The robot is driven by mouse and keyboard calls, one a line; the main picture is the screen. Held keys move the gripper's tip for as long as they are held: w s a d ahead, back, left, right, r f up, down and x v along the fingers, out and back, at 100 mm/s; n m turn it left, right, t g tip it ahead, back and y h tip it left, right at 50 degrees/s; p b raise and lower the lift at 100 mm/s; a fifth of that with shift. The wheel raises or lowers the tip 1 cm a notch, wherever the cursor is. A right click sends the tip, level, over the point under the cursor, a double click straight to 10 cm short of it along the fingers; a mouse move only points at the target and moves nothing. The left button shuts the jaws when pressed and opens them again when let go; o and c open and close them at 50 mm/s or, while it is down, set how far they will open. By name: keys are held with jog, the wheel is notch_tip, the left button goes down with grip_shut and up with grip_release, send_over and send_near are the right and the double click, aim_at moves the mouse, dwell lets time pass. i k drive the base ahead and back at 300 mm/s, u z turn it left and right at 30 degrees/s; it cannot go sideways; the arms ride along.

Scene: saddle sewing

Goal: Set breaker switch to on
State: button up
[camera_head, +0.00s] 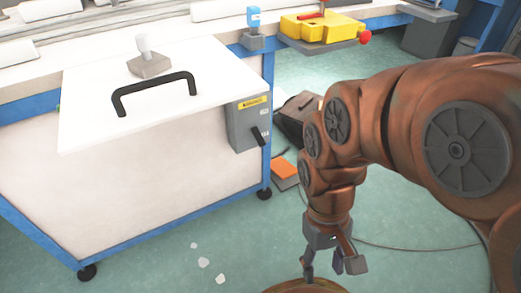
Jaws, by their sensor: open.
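The breaker box (240,124) is a grey box with a yellow warning label. It is fixed to the right end of the white bench side, just under the tabletop. Its dark switch lever (258,136) sits low on the box's right side and points down and to the right. My gripper (332,271) hangs low at the right, pointing down, with its fingers apart and nothing between them. It is well to the right of and below the box, and not touching it.
A white panel with a black handle (154,92) overhangs left of the box. An orange-topped item (284,172) and a dark case (298,116) lie on the floor. A round brown top (305,286) is below my gripper.

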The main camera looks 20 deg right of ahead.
aim_at(257, 135)
jog(key=z, duration=2.8)
jog(key=k, duration=0.9)
jog(key=u, duration=2.85)
